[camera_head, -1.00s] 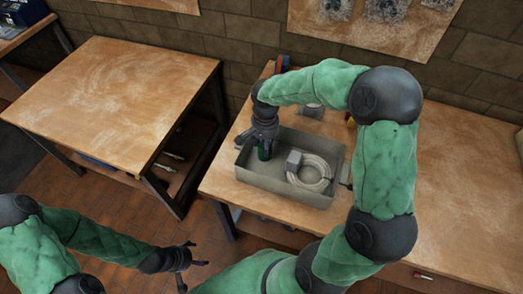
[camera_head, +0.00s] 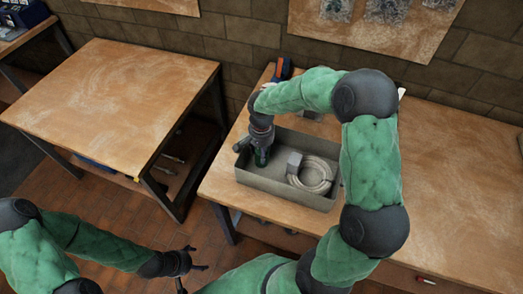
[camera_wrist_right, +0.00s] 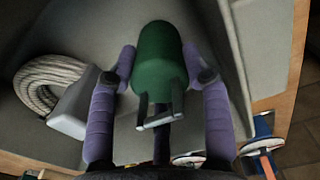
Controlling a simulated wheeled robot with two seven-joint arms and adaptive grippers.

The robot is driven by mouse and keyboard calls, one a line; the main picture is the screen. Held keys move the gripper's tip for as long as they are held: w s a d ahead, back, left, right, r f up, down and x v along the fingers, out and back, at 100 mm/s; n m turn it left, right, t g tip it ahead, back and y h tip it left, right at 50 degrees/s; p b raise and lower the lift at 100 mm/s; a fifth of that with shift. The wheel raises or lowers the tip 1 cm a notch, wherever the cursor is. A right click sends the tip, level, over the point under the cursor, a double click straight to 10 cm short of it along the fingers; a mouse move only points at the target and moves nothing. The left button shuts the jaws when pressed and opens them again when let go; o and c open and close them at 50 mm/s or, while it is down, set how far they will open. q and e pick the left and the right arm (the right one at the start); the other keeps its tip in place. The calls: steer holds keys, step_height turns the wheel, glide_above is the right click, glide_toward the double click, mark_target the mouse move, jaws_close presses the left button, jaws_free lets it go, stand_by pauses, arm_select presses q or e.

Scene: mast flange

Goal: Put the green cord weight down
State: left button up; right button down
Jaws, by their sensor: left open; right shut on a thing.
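The green cord weight (camera_wrist_right: 160,62) is a dark green cylinder with a rounded end, between the purple-grey fingers of my right gripper (camera_wrist_right: 163,75) in the right wrist view. In the head view my right gripper (camera_head: 259,150) is shut on the weight (camera_head: 262,158), at the left end of the grey tray (camera_head: 285,186). I cannot tell whether the weight touches the tray floor. My left gripper (camera_head: 192,271) is open and empty, low at the left over the floor.
A coil of pale cord (camera_head: 315,176) with a grey block (camera_head: 294,161) lies in the tray's right part. The tray stands on a wooden workbench (camera_head: 440,190). Another bench (camera_head: 110,95) is on the left. An orange and blue tool (camera_head: 282,68) lies behind the tray.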

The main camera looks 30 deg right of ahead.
steer(key=c, duration=0.8)
jaws_free()
steer(key=shift+c, duration=0.2)
steer(key=shift+r, duration=0.1)
steer(key=shift+r, duration=0.3)
step_height(320, 180, up, 12)
steer(key=p, duration=0.3)
steer(key=shift+f, duration=0.2)
